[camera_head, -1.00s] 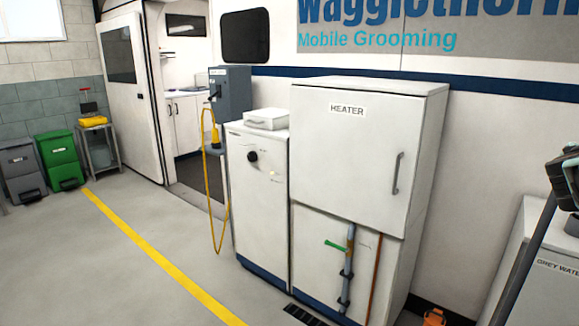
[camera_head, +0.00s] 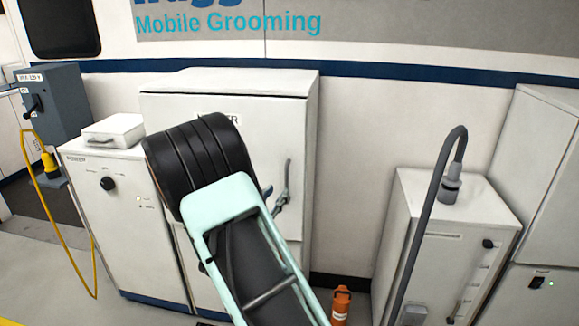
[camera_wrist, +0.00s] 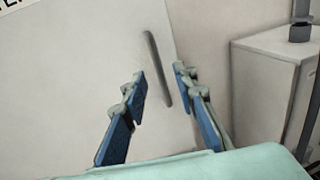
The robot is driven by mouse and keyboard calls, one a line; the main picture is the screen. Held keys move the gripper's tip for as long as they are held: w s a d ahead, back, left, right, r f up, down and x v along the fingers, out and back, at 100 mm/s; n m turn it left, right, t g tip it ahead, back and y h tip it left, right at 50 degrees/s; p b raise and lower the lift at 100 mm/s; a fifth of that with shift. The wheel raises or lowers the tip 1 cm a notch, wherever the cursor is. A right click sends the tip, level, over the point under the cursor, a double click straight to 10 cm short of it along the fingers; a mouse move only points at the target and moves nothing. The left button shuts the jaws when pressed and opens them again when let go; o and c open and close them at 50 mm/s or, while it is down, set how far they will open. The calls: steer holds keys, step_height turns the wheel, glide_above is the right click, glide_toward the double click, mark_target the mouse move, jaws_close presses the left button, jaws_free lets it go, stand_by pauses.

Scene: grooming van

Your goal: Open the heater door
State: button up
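The heater is a white cabinet; its door (camera_head: 270,135) appears shut, with its label partly hidden behind my arm. The grey vertical bar handle (camera_head: 288,172) is near the door's right edge. It also shows in the wrist view as a slanted grey bar (camera_wrist: 153,50). My gripper (camera_wrist: 159,72) is open and empty, with blue-padded fingers pointing at the door. The handle appears between the two fingertips in the wrist view; I cannot tell whether it is fully between them in depth. In the head view my arm hides most of the gripper.
A white unit (camera_head: 110,215) with a black knob stands left of the heater. A grey-water box (camera_head: 430,245) with a dark hose (camera_head: 420,220) stands to the right. An orange object (camera_head: 341,305) is on the floor between heater and box.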

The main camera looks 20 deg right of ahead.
mark_target(286, 180)
steer(key=x, duration=1)
steer(key=shift+w+a+f+p, duration=0.1)
steer(key=shift+w+f+p, duration=0.25)
jaws_close()
